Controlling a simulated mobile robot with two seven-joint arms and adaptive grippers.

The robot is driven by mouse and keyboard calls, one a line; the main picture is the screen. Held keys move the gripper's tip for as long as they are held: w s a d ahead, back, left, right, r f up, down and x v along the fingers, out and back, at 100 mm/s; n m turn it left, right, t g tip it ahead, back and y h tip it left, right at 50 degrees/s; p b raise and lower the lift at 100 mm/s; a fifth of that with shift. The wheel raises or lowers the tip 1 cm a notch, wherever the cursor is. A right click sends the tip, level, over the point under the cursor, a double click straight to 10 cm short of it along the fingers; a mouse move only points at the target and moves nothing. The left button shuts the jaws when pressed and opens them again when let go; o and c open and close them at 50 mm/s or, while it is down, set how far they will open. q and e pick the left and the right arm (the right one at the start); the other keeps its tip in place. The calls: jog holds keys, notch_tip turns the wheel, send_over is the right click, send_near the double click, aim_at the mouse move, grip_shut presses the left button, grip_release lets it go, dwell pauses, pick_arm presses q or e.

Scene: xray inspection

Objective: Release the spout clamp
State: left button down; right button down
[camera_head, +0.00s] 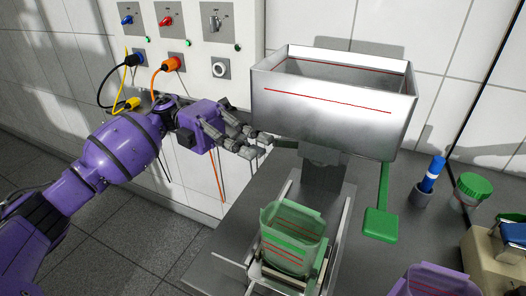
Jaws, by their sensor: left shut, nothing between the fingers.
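A metal hopper (322,104) with a red line on its front stands over the grey bench. Below it is a dark grey spout (323,168). A green bar with a flat green pad (380,224) hangs at the hopper's right side; I cannot tell whether it is the clamp. A small dark piece (287,143) sticks out left under the hopper. My left gripper (257,146) is shut and empty at the hopper's lower left, with its fingertips close to that piece; contact is unclear. My right gripper is out of view.
A green translucent container (292,240) stands on a railed stand below the spout. A purple container (433,283), a blue marker (432,175) and a green-lidded jar (473,188) are at right. A switch panel (193,85) with cables is behind my left arm.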

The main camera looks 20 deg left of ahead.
pick_arm(q)
jog(key=shift+w+a+r, duration=0.15)
jog(key=shift+w, duration=0.15)
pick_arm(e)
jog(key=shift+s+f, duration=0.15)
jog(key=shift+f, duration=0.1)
pick_arm(q)
jog(key=shift+a, duration=0.1)
